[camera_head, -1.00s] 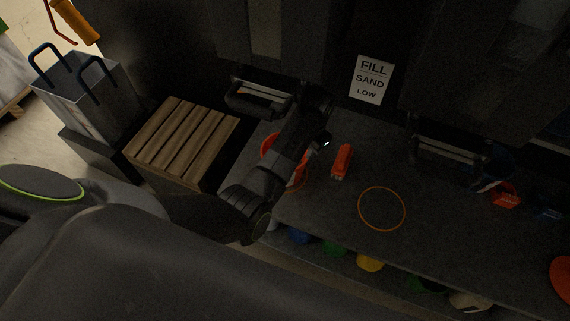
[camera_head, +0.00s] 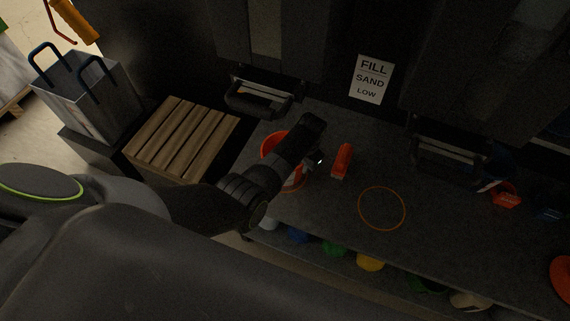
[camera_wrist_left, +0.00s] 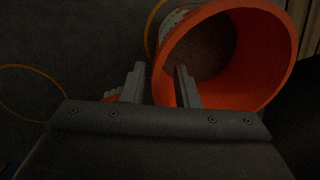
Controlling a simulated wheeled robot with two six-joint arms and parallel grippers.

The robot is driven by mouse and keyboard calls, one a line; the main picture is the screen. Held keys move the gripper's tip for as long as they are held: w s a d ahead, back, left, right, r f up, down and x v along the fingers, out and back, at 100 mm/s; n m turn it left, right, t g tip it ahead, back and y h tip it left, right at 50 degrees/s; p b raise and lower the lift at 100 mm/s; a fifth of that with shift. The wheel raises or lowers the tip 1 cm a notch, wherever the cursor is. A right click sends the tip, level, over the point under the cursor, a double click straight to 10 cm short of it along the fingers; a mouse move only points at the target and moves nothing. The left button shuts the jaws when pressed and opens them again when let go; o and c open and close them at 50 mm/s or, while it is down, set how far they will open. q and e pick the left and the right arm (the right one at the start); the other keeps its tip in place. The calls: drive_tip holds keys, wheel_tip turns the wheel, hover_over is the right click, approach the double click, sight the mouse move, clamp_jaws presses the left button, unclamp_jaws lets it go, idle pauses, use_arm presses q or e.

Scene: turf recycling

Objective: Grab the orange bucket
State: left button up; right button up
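The orange bucket (camera_head: 270,144) stands on the dark counter, partly hidden behind my left arm in the head view. In the left wrist view the bucket (camera_wrist_left: 262,75) opens toward the camera, with a grey inside bottom and a pale label on its outer side. My left gripper (camera_head: 313,158) is over the bucket's right side. In the wrist view the left gripper (camera_wrist_left: 160,80) is open. Its right finger overlaps the bucket's opening and its left finger is outside, with the near rim between them. I cannot tell whether either finger touches the rim. My right gripper is not in view.
An orange-handled tool (camera_head: 342,160) and a thin orange ring (camera_head: 382,208) lie right of the bucket. A dispenser handle (camera_head: 262,95) overhangs behind it. A slatted wooden box (camera_head: 180,140) stands left. Coloured containers (camera_head: 370,262) show below the counter's front edge.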

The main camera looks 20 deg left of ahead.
use_arm(q)
drive_tip(key=shift+a+f, duration=0.1)
drive_tip(key=shift+f, duration=0.3)
drive_tip(key=shift+c, duration=0.5)
clamp_jaws()
idle(0.6)
drive_tip(key=shift+w+r, duration=0.1)
drive_tip(key=shift+w, duration=0.05)
